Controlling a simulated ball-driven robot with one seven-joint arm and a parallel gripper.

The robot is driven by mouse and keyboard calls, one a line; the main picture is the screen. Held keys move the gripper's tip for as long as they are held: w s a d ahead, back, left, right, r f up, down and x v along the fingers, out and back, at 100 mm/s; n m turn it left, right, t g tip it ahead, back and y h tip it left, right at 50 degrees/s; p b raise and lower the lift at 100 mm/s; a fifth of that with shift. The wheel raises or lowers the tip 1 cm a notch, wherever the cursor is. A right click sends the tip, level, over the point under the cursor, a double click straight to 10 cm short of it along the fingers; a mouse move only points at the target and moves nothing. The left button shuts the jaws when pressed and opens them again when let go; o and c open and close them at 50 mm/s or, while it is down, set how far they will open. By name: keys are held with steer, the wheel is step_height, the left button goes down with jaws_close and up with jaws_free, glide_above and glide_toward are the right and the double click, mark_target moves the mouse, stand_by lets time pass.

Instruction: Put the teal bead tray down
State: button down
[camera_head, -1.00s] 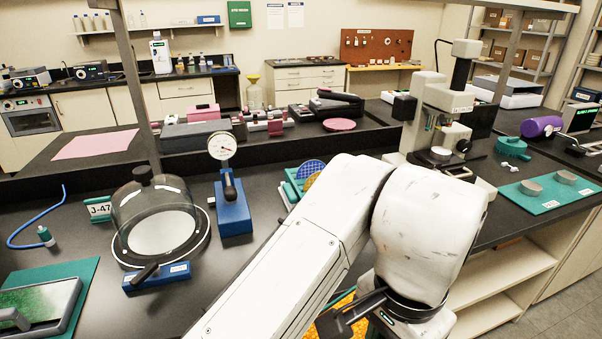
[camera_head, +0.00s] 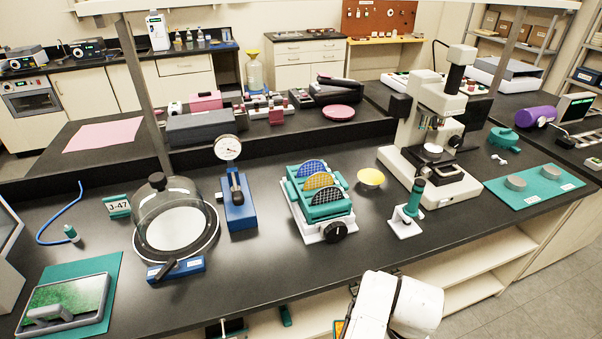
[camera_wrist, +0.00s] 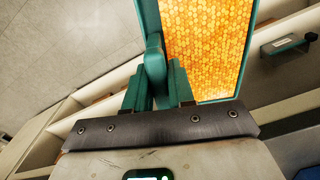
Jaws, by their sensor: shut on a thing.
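The teal bead tray shows in the wrist view as a teal rim (camera_wrist: 148,18) around a bed of orange-yellow beads. My gripper (camera_wrist: 158,84) is shut on the tray's near side edge. The tray's outer end runs out of the picture at the top. In the head view my arm is low at the bottom right, in front of the bench. Only a small orange and teal piece of the tray (camera_head: 338,328) shows there, at the bottom edge. The gripper's fingers are hidden in the head view.
A wafer rack (camera_head: 322,205), a teal-handled stand (camera_head: 408,212) and a glass bell jar (camera_head: 172,220) stand behind. Open cream shelves (camera_head: 490,262) lie below the bench. A teal mat (camera_head: 535,188) with metal discs is at right.

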steer(key=shift+w+a+r+b, duration=0.1)
steer(key=shift+w+a+b, duration=0.15)
steer(key=shift+b, duration=0.2)
steer(key=r+b, duration=0.1)
steer(key=w+r+b, duration=0.1)
steer(key=shift+w+r+b, duration=0.2)
steer(key=shift+r+b, duration=0.1)
steer(key=shift+b, duration=0.1)
steer(key=shift+w+d+r+b, duration=0.1)
steer(key=shift+d+r+b, duration=0.1)
steer(key=shift+r+b, duration=0.3)
steer(key=f, duration=0.3)
steer(key=s+f, duration=0.1)
steer(key=f, duration=0.2)
steer(key=s+f, duration=0.1)
steer(key=f, duration=0.2)
steer(key=shift+s+d, duration=0.1)
